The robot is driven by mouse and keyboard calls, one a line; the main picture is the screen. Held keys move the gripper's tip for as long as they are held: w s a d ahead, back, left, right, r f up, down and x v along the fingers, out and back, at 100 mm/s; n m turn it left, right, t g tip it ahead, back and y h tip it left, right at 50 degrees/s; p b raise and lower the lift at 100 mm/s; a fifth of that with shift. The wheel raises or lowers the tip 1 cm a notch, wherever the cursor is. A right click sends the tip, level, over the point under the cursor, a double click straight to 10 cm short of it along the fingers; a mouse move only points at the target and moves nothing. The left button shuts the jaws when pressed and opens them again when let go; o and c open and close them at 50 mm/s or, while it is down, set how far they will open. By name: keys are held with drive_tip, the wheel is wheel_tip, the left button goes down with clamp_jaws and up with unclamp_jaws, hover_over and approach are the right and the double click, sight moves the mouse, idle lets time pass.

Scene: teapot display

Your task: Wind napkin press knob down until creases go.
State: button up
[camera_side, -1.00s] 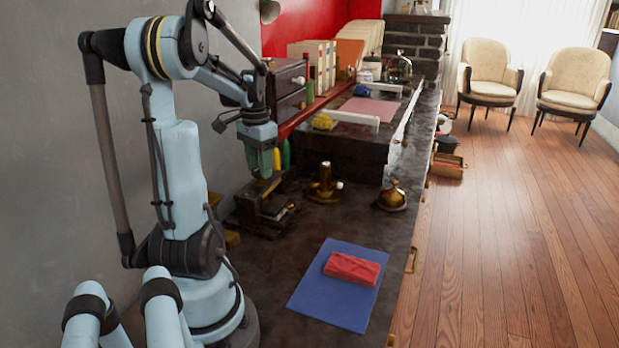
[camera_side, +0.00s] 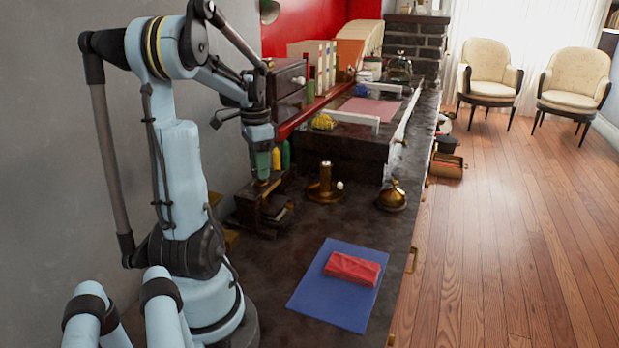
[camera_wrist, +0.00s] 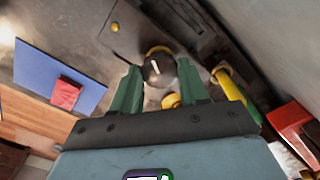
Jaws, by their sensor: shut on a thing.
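The napkin press (camera_side: 250,212) is a dark frame on the counter, close to the foot of my arm. Its dark round knob (camera_wrist: 158,70) has a pale line on top and shows between my two green fingers in the wrist view. My gripper (camera_side: 263,174) points down over the press and is shut on the knob, one finger on each side (camera_wrist: 160,82). In the side view the fingers hide the knob. I cannot tell whether a creased napkin lies in the press.
A brass holder (camera_side: 325,186) and a brass bell (camera_side: 393,197) stand right of the press. A red folded cloth (camera_side: 352,267) lies on a blue mat (camera_side: 325,306) in front. Green and yellow bottles (camera_side: 286,155) and a dark drawer cabinet (camera_side: 288,85) stand behind.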

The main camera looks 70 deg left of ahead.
drive_tip(key=o, duration=1.1)
drive_tip(key=shift+c, duration=0.2)
wheel_tip(320, 180, up, 12)
drive_tip(key=shift+r, duration=0.1)
